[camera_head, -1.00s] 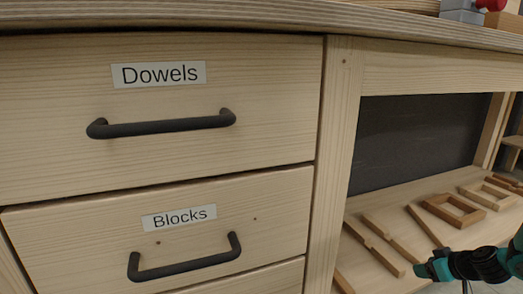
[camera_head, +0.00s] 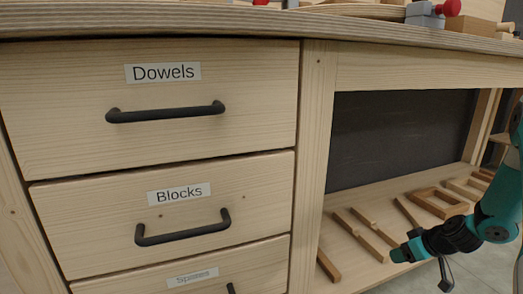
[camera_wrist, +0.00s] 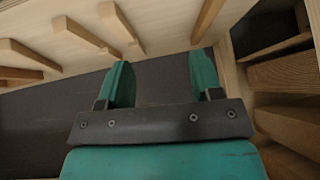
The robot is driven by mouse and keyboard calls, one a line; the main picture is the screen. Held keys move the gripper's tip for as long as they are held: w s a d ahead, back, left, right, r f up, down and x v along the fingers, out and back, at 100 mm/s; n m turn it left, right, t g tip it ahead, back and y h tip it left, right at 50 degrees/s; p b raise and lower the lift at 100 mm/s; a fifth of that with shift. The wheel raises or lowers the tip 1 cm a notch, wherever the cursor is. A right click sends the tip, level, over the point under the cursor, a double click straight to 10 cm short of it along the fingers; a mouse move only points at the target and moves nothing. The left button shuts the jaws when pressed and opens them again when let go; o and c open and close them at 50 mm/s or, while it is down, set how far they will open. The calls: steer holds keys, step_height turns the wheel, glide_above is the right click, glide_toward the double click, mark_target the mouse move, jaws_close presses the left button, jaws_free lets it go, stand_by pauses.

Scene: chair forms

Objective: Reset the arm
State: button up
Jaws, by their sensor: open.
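My gripper (camera_wrist: 162,82) shows in the wrist view with its two teal fingers apart and nothing between them. In the head view my teal and black arm comes in at the right edge, and my gripper (camera_head: 402,251) is in front of the open shelf at the lower right. The gap between its fingers is hard to make out in the head view.
The wooden bench has closed drawers labelled Dowels (camera_head: 250,110) and Blocks (camera_head: 262,205), with black handles. A third drawer (camera_head: 262,268) is below. Several wooden pieces lie on the shelf (camera_head: 345,262) near my gripper. A red-topped grey tool (camera_head: 425,12) sits on the benchtop.

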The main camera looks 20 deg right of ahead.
steer(key=a+r+g, duration=0.2)
steer(key=a+r, duration=0.3)
steer(key=a, duration=0.3)
steer(key=a+r+g, duration=0.1)
steer(key=a+r, duration=0.5)
steer(key=a, duration=0.3)
steer(key=s+a+r+m+g+h, duration=0.1)
steer(key=s+a+r+g+h, duration=0.1)
steer(key=s+a+r, duration=0.55)
steer(key=s+a+r+n+g+y+p, duration=0.1)
steer(key=s+a+r+n+p, duration=0.1)
steer(key=s+a+r+p, duration=0.45)
steer(key=s+a+r+n+y+p, duration=0.2)
steer(key=a+r+p, duration=0.25)
steer(key=r, duration=0.45)
steer(key=s+a+r+n+g+y+p, duration=0.1)
steer(key=s+a+r+n+p, duration=0.25)
steer(key=r+p, duration=0.35)
step_height(320, 180, up, 37)
steer(key=s+p, duration=0.1)
steer(key=p, duration=3.4)
steer(key=shift+a+m, duration=0.45)
steer(key=shift+s, duration=0.1)
